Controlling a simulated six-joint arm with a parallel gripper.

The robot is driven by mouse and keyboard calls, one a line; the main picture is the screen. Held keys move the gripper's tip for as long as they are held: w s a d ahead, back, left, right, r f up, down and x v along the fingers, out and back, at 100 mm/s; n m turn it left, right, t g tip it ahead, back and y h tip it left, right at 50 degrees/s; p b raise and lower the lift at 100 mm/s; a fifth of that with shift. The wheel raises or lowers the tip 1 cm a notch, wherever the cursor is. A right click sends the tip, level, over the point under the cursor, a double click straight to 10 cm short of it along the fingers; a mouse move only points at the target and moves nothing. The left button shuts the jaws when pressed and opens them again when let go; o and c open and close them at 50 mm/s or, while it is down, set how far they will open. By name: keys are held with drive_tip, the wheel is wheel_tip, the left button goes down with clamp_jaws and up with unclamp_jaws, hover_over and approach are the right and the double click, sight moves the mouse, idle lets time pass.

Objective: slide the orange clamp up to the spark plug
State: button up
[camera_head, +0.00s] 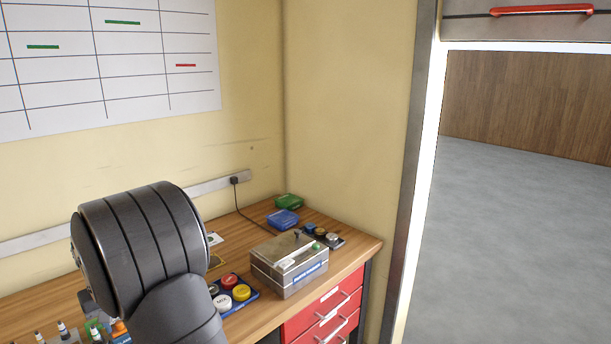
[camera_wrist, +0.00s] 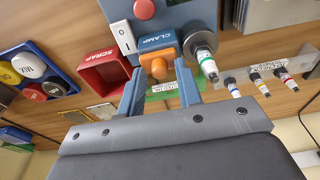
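The orange clamp (camera_wrist: 158,62) shows in the wrist view, below a blue label reading CLAMP. A white-tipped spark plug (camera_wrist: 207,65) in a round metal holder (camera_wrist: 201,41) is just right of it. My gripper (camera_wrist: 160,76) is open, its two blue fingers apart on either side of the clamp's lower part. I cannot tell whether the fingertips touch it. In the head view, a small orange part (camera_head: 120,329) shows at the lower left beside my arm, which hides most of the device and my gripper.
In the wrist view, a red SCRAP bin (camera_wrist: 103,75) and a white switch (camera_wrist: 121,37) are left of the clamp. A rack (camera_wrist: 266,72) with several plugs is at right. The head view shows a metal box (camera_head: 288,266) and a button tray (camera_head: 239,305) on the bench.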

drive_tip(key=c, duration=0.6)
drive_tip(key=shift+c, duration=0.3)
drive_tip(key=shift+s+a, duration=0.65)
drive_tip(key=o, duration=0.7)
drive_tip(key=shift+c, duration=0.2)
